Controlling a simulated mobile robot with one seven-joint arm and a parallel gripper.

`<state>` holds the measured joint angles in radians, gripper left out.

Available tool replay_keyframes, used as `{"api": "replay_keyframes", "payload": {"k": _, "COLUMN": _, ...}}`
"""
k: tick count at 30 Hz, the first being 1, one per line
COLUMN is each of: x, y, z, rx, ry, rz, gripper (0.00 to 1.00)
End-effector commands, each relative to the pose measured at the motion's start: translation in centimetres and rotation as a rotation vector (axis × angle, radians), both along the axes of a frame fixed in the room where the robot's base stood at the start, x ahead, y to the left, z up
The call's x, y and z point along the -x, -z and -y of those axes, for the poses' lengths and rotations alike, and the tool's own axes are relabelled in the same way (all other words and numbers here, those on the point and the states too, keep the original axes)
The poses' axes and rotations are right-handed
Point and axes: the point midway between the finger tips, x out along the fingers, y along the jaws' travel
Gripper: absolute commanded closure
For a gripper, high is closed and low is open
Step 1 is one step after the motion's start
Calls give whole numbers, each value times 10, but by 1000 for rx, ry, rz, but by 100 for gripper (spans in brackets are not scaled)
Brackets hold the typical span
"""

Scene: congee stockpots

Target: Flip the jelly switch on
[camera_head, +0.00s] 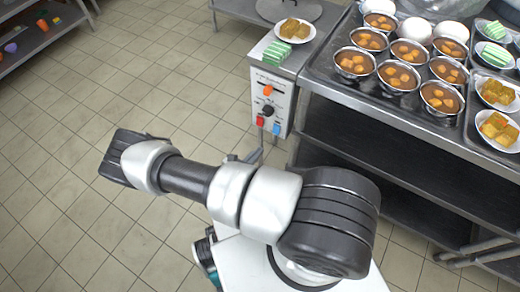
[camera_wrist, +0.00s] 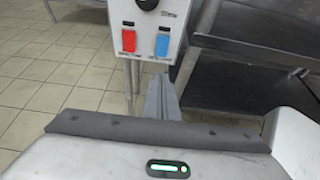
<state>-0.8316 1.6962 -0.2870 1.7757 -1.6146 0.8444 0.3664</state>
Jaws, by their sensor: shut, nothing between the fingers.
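A white control box (camera_head: 272,99) hangs on the front of a metal counter. It carries an orange control (camera_head: 268,90), a black knob (camera_head: 267,110), a red switch (camera_head: 260,121) and a blue switch (camera_head: 276,129). The labels are too small to read, so I cannot tell which is the jelly switch. In the wrist view the red switch (camera_wrist: 128,41) and blue switch (camera_wrist: 162,45) are close ahead. My gripper (camera_wrist: 160,80) is shut and empty, its fingertips just below the blue switch in the picture. Contact with the box is not visible. In the head view my arm mostly hides the gripper.
A metal tray (camera_head: 358,86) with several bowls and plates stands on the counter at right. Tiled floor (camera_head: 110,85) is open at left.

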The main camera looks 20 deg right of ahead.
Motion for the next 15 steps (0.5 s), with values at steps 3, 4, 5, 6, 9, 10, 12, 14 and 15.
{"api": "replay_keyframes", "payload": {"k": 3, "x": -14, "y": 13, "z": 19, "rx": 2, "ry": 2, "rz": 1, "gripper": 100}}
{"api": "replay_keyframes", "payload": {"k": 4, "x": -17, "y": 16, "z": 24, "rx": 2, "ry": 3, "rz": 1, "gripper": 100}}
{"api": "replay_keyframes", "payload": {"k": 5, "x": -21, "y": 19, "z": 29, "rx": 1, "ry": 2, "rz": 1, "gripper": 100}}
{"api": "replay_keyframes", "payload": {"k": 6, "x": -26, "y": 22, "z": 35, "rx": 0, "ry": 3, "rz": 1, "gripper": 100}}
{"api": "replay_keyframes", "payload": {"k": 9, "x": -38, "y": 31, "z": 51, "rx": 1, "ry": 2, "rz": 1, "gripper": 100}}
{"api": "replay_keyframes", "payload": {"k": 10, "x": -41, "y": 33, "z": 55, "rx": 1, "ry": 2, "rz": 1, "gripper": 100}}
{"api": "replay_keyframes", "payload": {"k": 12, "x": -50, "y": 35, "z": 64, "rx": 0, "ry": 1, "rz": 3, "gripper": 100}}
{"api": "replay_keyframes", "payload": {"k": 14, "x": -55, "y": 36, "z": 71, "rx": 0, "ry": 2, "rz": 2, "gripper": 100}}
{"api": "replay_keyframes", "payload": {"k": 15, "x": -58, "y": 36, "z": 75, "rx": 0, "ry": 1, "rz": 1, "gripper": 100}}
